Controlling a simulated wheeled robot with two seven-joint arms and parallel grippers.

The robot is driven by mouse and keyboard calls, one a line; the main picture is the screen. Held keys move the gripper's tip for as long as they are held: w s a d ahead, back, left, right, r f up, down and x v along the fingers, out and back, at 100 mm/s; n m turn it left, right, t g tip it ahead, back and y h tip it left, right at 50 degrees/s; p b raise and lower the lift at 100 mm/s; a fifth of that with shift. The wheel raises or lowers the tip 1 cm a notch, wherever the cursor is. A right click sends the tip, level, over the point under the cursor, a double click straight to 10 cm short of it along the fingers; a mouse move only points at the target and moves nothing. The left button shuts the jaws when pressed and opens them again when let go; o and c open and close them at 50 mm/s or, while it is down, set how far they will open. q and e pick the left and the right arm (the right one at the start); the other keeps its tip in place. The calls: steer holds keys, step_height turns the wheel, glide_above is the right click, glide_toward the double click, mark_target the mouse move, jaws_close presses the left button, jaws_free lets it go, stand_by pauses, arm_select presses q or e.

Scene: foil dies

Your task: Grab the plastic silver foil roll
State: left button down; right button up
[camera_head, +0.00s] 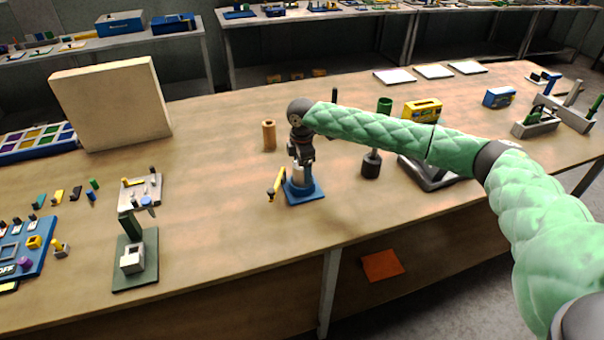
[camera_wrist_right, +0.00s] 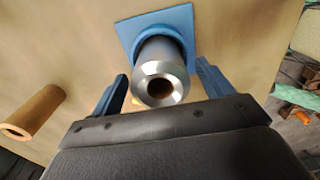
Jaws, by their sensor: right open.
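The silver foil roll (camera_wrist_right: 163,65) is a shiny upright cylinder with a hole in its end. It stands on a square blue base (camera_wrist_right: 129,32). In the head view the roll (camera_head: 298,174) shows partly behind my right gripper (camera_head: 302,160), with the blue base (camera_head: 304,194) below it. In the right wrist view my right gripper's blue fingers (camera_wrist_right: 161,72) are apart, one on each side of the roll, with the roll's end between them. I cannot tell whether either finger touches it. My left gripper is out of view.
A brown tube (camera_head: 268,135) stands just left and behind; it also shows in the right wrist view (camera_wrist_right: 34,110). A yellow piece (camera_head: 275,184) is close to the base's left. A dark cylinder (camera_head: 371,164) stands to the right. The table in front is clear.

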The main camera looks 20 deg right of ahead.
steer(key=shift+f, duration=0.2)
steer(key=shift+c, duration=0.2)
steer(key=c, duration=1.1)
steer(key=shift+c, duration=0.2)
steer(key=shift+r, duration=0.15)
